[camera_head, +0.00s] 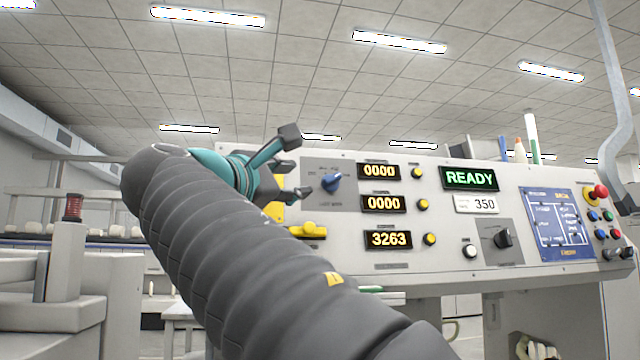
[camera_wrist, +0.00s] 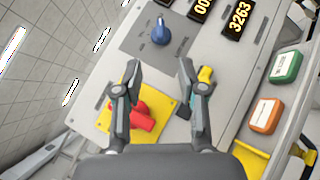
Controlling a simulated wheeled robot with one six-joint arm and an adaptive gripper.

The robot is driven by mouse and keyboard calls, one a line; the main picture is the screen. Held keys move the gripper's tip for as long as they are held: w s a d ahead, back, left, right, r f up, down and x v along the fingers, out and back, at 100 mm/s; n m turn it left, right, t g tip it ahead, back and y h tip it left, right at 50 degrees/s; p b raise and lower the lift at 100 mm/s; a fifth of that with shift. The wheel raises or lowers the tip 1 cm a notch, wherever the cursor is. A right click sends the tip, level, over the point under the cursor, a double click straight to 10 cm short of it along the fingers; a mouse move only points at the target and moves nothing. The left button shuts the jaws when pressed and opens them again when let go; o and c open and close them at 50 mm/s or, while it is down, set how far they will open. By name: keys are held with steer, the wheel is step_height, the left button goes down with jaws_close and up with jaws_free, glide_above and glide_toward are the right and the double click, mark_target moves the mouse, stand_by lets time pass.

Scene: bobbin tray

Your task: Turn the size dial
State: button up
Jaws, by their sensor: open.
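A blue pointer knob (camera_head: 332,182) stands on a grey plate at the panel's left; the wrist view shows it (camera_wrist: 161,32) beyond my fingertips. A black pointer knob (camera_head: 503,239) sits on another grey plate right of centre, below the 350 display (camera_head: 475,204). The labels are too small to tell which is the size dial. My gripper (camera_head: 296,163) is open and empty, just left of the blue knob. In the wrist view, my gripper (camera_wrist: 159,75) has its fingers spread, with bare panel between the tips and apart from the knob.
A red handle on a yellow plate (camera_wrist: 165,130) lies below my gripper. A yellow knob (camera_wrist: 206,74) is close to the right finger. Number displays (camera_head: 384,204) and yellow buttons (camera_head: 422,204) lie right of the blue knob. A red mushroom button (camera_head: 600,191) is at the far right.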

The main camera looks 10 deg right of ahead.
mark_target(330, 179)
steer(key=p+x, duration=0.2)
steer(key=x, duration=1.1)
steer(key=shift+w+d, duration=0.1)
steer(key=shift+d, duration=0.05)
jaws_close()
